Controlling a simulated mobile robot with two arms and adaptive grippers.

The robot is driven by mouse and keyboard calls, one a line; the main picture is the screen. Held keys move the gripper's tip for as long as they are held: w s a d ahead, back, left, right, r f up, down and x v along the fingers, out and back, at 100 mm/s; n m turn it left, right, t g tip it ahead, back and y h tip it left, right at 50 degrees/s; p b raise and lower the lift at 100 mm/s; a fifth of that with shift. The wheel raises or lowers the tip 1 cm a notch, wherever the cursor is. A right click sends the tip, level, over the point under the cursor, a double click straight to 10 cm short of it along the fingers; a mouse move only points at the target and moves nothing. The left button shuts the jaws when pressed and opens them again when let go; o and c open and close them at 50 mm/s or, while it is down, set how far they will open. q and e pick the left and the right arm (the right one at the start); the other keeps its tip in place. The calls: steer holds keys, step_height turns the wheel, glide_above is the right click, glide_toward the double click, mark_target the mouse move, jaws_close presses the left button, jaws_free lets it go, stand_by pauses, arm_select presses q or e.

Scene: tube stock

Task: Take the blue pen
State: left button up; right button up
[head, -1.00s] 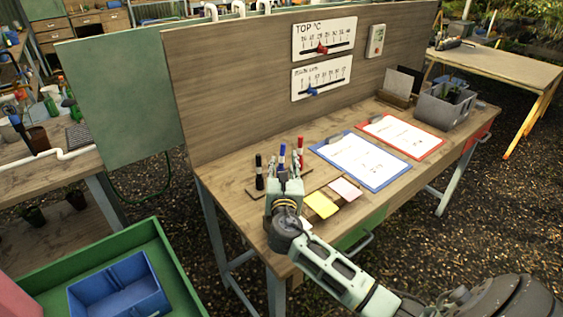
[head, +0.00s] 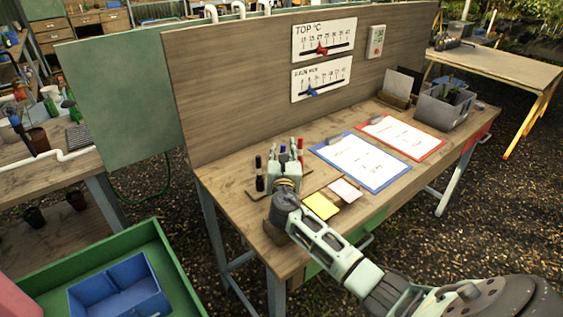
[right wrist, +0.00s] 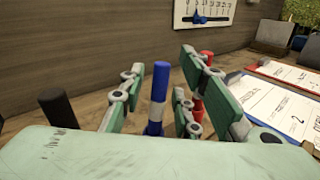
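The blue pen (right wrist: 158,95) stands upright in the right wrist view, with a blue cap and a white band lower down. My right gripper (right wrist: 163,80) is open, with its green fingers on both sides of the pen. I see a gap on each side, so it does not look gripped. My left gripper is not in view.
A black pen (right wrist: 57,108) stands left of the gripper, and a red pen (right wrist: 197,107) is partly behind the right finger. Sticky notes (head: 321,205) and a blue clipboard (head: 365,163) lie to the right. An upright panel (head: 230,95) closes the bench's back.

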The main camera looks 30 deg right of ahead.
jaws_close()
